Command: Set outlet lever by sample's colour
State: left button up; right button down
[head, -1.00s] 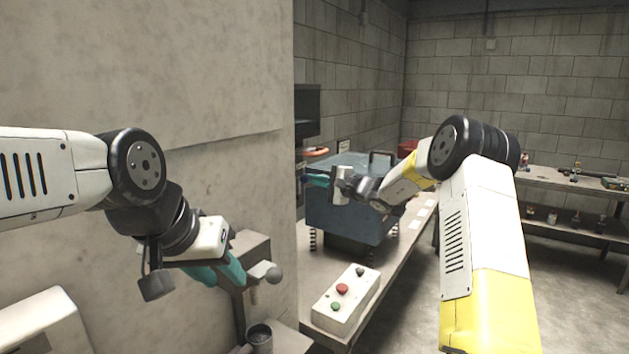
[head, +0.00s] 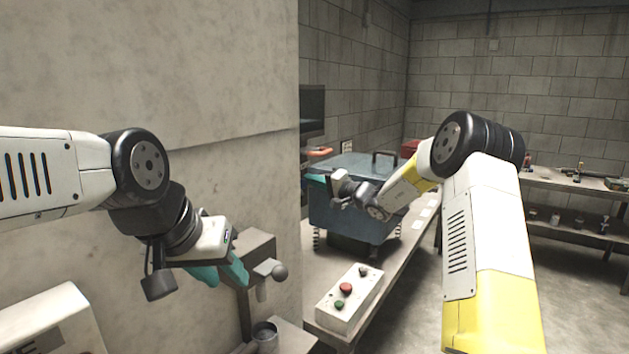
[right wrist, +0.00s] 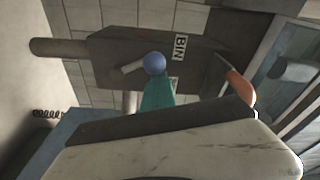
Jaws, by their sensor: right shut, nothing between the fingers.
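My right gripper (head: 318,181) is shut with nothing between its teal fingers, beside the blue-grey box on the bench. In the right wrist view its teal fingertips (right wrist: 157,92) are at or just below a blue ball (right wrist: 155,63); contact is unclear. The ball is beside a short light bar on a dark body with a "BIN" label (right wrist: 179,47). An orange handle (right wrist: 241,87) is to its right. It also shows in the head view (head: 320,151). The sample is not identifiable.
A metal cup (head: 265,334) stands below the grey fixture. A control box (head: 349,300) with red and green buttons lies on the bench front. The blue-grey box (head: 352,212) stands behind it. A concrete wall (head: 150,75) is close at left. Floor is free at right.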

jog(key=shift+s+a, duration=0.2)
jog(key=shift+s, duration=0.05)
jog(key=shift+s+a+f, duration=0.1)
jog(key=shift+f, duration=0.05)
dwell(0.4)
jog(key=shift+s, duration=0.1)
jog(key=v, duration=0.7)
jog(key=shift+d, duration=0.45)
jog(key=shift+s, duration=0.1)
